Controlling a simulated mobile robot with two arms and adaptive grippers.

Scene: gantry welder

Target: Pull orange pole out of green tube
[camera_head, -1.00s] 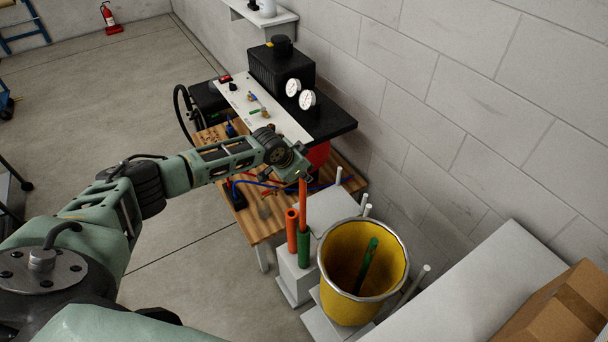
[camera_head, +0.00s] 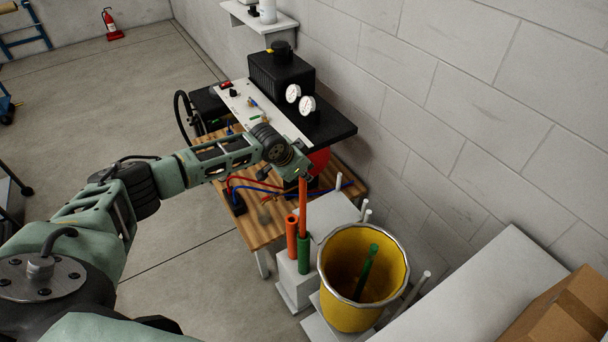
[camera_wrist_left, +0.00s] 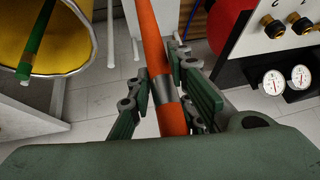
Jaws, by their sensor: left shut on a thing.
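The orange pole (camera_head: 303,207) stands upright, its lower end meeting the top of the green tube (camera_head: 303,256); how deep it sits inside cannot be told. My left gripper (camera_head: 302,176) is at the pole's upper part. In the left wrist view, the left gripper's green fingers (camera_wrist_left: 165,92) are shut around the orange pole (camera_wrist_left: 150,35), at a grey band on it. The green tube is not clear in the wrist view. My right gripper is out of view.
A short, thick orange tube (camera_head: 291,238) stands close left of the green tube. A yellow bucket (camera_head: 343,312) holding a green rod (camera_head: 368,262) stands just to the right. A wooden table (camera_head: 262,228) with hoses and a gauge box (camera_head: 282,75) are behind. The wall is at the right.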

